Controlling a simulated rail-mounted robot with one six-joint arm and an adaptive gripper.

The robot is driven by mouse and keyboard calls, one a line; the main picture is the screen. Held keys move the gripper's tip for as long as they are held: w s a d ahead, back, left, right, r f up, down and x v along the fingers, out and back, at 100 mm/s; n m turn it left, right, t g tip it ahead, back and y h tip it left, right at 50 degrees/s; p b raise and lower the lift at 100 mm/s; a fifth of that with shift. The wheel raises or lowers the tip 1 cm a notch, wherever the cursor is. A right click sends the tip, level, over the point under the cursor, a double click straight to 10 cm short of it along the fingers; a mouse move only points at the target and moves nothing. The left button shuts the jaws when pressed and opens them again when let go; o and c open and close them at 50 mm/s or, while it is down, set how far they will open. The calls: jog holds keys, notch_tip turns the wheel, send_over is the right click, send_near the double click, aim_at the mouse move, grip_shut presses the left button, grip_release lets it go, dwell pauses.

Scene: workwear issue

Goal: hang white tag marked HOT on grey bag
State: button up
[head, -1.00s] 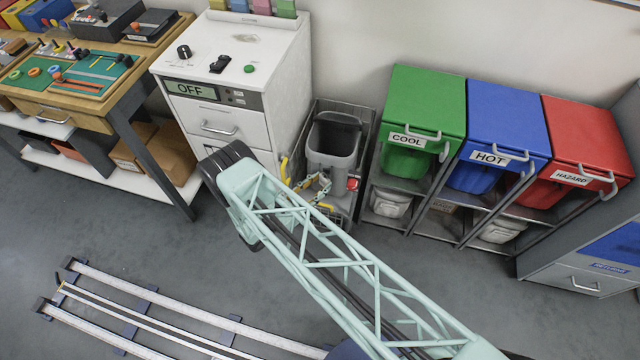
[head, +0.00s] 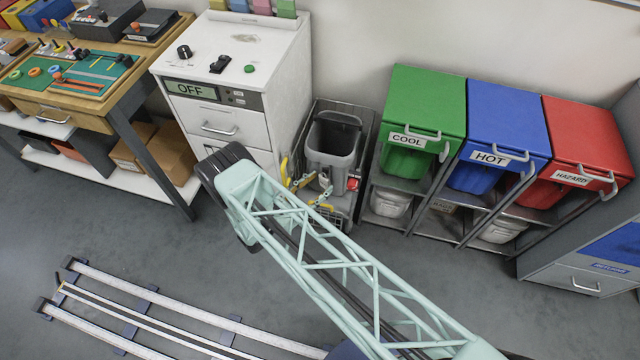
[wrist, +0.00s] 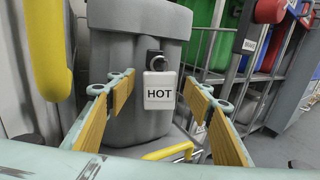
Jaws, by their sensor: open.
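The white tag marked HOT (wrist: 160,92) hangs upright below a small dark hook or ring (wrist: 157,60), against the front of the grey bag (wrist: 112,65). The grey bag is an open-topped, bucket-like container; it also shows in the head view (head: 333,140). My gripper (wrist: 158,84) is open. Its yellow-padded fingers stand to the left and right of the tag, with visible gaps on both sides. In the head view my gripper (head: 312,190) is low in front of the bag, partly hidden by my arm. The tag cannot be made out there.
A white cabinet (head: 225,125) reading OFF stands left of the bag. Green (head: 425,110), blue (head: 508,115) and red (head: 588,130) bins stand to the right. A red knob (wrist: 270,10) and yellow rails (wrist: 168,152) are close to my gripper.

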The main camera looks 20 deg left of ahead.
jog(key=v, duration=1.1)
jog(key=shift+s, duration=0.1)
dwell(0.4)
jog(key=shift+r, duration=0.1)
